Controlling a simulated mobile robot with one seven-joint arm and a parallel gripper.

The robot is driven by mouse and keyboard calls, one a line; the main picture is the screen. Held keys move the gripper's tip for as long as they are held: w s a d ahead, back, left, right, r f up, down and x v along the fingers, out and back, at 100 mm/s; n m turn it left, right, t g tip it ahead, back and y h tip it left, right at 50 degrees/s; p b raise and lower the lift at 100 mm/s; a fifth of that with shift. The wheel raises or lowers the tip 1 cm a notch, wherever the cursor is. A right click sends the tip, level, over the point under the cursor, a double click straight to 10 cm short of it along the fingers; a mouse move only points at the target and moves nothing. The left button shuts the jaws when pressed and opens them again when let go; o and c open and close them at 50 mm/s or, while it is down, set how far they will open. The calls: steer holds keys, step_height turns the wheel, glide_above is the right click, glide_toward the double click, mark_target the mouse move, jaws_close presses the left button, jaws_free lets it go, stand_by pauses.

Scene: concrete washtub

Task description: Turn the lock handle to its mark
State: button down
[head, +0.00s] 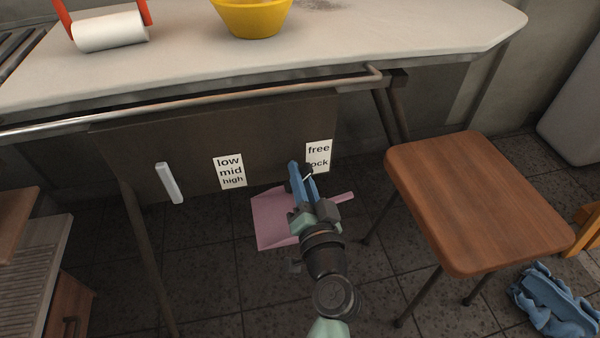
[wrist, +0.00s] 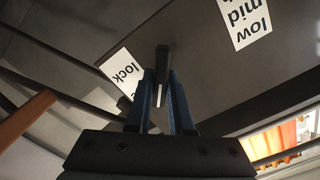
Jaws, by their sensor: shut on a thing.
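My gripper (head: 300,170) reaches to the dark panel under the counter, beside the white "free / lock" label (head: 319,150). It is shut on the lock handle (wrist: 162,58), a narrow dark piece with a pale edge between the blue fingers. In the head view the handle is mostly hidden by the fingers, and so is part of the word "lock". In the wrist view, which is upside down, the label (wrist: 120,68) lies just left of the fingers (wrist: 160,88). The handle's exact angle against the label is hard to tell.
A white handle (head: 169,183) sits left of the "low / mid / high" label (head: 230,172) on the same panel. A pink dustpan-like thing (head: 268,220) lies on the floor below. A wooden stool (head: 480,200) stands at right. A yellow bowl (head: 250,18) is on the counter (head: 340,45).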

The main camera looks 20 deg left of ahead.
steer(key=m+p, duration=0.1)
steer(key=m, duration=0.3)
steer(key=shift+d+f+m, duration=0.1)
steer(key=shift+m, duration=0.2)
steer(key=m+p, duration=0.1)
steer(key=m, duration=0.4)
steer(key=shift+f, duration=0.2)
steer(key=shift+m, duration=0.3)
steer(key=c, duration=0.8)
jaws_free()
steer(key=p+v, duration=0.3)
steer(key=v, duration=1)
